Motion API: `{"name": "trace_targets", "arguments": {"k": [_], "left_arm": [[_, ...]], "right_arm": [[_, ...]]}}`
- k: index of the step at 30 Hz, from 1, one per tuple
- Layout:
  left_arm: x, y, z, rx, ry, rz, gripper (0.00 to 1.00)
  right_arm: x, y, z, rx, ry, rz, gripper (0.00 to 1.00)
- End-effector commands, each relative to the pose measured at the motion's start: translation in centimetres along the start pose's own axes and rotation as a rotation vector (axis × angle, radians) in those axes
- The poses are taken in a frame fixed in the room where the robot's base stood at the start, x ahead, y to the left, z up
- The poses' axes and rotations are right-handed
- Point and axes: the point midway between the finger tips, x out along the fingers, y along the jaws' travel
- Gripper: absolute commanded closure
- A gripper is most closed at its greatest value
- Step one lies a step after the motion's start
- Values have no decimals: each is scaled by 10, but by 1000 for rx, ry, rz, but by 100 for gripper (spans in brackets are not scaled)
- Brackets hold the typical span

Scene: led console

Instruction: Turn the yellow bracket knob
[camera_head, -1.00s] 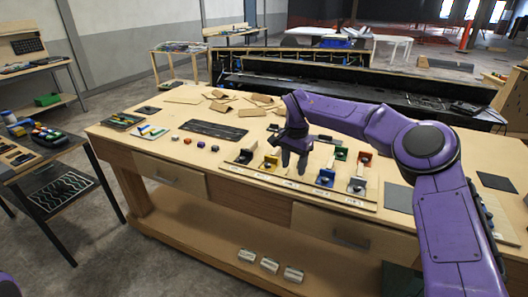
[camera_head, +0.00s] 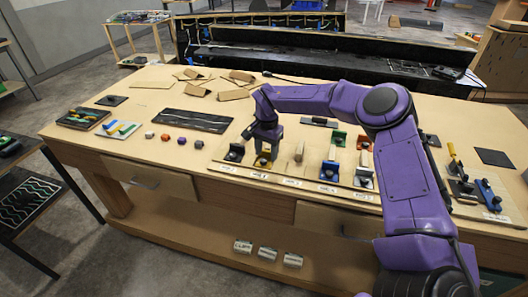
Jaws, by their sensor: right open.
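The yellow bracket (camera_head: 262,161) stands on the console strip along the table's front, between a black bracket (camera_head: 234,153) and a pale upright block (camera_head: 299,153). My right gripper (camera_head: 265,150) points down directly over the yellow bracket, its open fingers at the bracket's top. The fingers cover the knob area, so I cannot tell whether they touch it or how the knob is turned. My left gripper is out of view.
A blue bracket (camera_head: 329,171), a green bracket (camera_head: 338,139) and an orange bracket (camera_head: 363,142) stand to the right. Small coloured blocks (camera_head: 181,140) and a dark panel (camera_head: 194,121) lie to the left. Cardboard pieces (camera_head: 233,94) lie behind.

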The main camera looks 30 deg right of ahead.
Motion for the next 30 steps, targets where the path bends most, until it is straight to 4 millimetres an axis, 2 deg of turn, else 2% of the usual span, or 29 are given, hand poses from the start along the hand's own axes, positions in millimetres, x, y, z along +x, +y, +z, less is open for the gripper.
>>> {"name": "trace_targets", "arguments": {"k": [1, 6, 14, 18, 19, 30], "left_arm": [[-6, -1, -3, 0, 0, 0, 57], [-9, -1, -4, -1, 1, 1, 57], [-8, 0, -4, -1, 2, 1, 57], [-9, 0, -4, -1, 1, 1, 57], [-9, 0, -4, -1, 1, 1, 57], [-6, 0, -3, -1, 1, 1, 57]], "right_arm": [[7, -2, -1, -2, 1, 6, 47], [29, -7, -2, -3, 0, 9, 47], [32, -8, -2, -4, 0, 9, 47], [32, -9, -1, -5, 0, 9, 93], [32, -9, -1, -5, 0, 9, 100], [33, -8, -1, 17, -2, 10, 100]]}}
